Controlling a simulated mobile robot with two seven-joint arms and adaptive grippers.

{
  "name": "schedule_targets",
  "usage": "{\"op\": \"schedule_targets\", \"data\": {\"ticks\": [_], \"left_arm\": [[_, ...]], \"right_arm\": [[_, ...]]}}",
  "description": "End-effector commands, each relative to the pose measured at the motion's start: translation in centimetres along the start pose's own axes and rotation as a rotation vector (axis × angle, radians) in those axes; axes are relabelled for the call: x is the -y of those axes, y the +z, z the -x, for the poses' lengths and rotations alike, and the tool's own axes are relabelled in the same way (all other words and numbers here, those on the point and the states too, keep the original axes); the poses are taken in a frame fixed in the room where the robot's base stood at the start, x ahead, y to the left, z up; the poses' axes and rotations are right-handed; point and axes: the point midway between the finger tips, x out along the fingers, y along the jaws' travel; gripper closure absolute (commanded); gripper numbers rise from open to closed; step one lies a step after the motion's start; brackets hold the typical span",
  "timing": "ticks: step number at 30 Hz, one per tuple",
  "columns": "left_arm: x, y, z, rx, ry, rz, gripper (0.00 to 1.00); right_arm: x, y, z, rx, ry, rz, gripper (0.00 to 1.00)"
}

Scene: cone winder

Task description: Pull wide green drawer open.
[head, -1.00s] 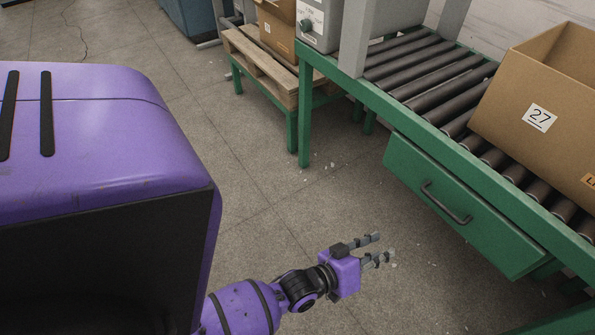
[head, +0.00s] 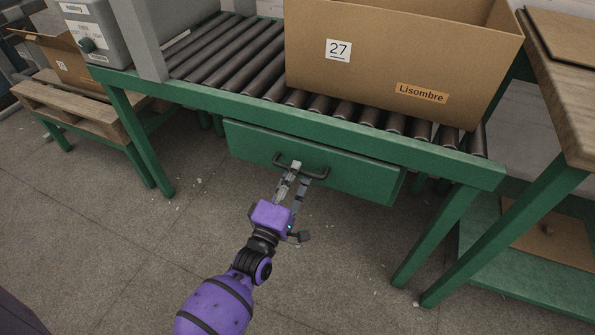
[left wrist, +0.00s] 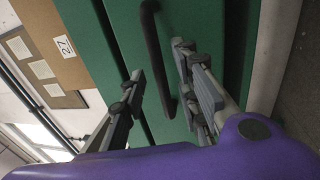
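The wide green drawer (head: 355,176) hangs under the green roller table, and no gap shows above its front. Its dark bar handle (head: 317,177) is on the front face. My left gripper (head: 298,172) is at the handle, its fingers pointing up toward the drawer front. In the left wrist view the two fingers are spread, one on each side of the handle (left wrist: 152,45). The gripper is open and the bar lies between the fingers; whether a finger touches it I cannot tell. My right gripper is in neither view.
A cardboard box marked 27 (head: 390,55) stands on the rollers (head: 225,58) above the drawer. Green table legs (head: 435,235) stand to the right, beside a wood-topped bench (head: 570,90). A pallet stand (head: 70,105) is at left. The floor before the drawer is clear.

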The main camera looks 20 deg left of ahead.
Motion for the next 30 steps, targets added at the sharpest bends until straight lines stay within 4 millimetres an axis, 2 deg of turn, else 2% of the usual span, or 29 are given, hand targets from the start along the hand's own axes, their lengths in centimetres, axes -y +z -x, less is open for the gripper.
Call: {"op": "schedule_targets", "data": {"ticks": [4, 13, 14, 18, 21, 30], "left_arm": [[0.1, 0.0, -1.4, 0.0, -0.001, -0.001, 0.71], [0.1, 0.0, -1.7, 0.0, -0.002, -0.002, 0.71], [0.1, 0.0, -1.7, 0.0, -0.002, -0.002, 0.72], [0.1, 0.0, -1.7, 0.0, -0.002, -0.002, 0.9], [0.1, 0.0, -1.7, 0.0, -0.002, -0.002, 1.0], [0.1, 0.0, -1.7, 0.0, -0.002, -0.002, 1.0]], "right_arm": [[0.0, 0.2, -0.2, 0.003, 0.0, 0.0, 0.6], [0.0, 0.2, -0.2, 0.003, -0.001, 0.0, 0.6], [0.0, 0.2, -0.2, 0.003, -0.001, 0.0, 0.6], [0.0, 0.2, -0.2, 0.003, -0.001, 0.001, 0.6], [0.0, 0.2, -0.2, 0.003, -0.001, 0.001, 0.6], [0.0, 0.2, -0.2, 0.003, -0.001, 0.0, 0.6]]}}
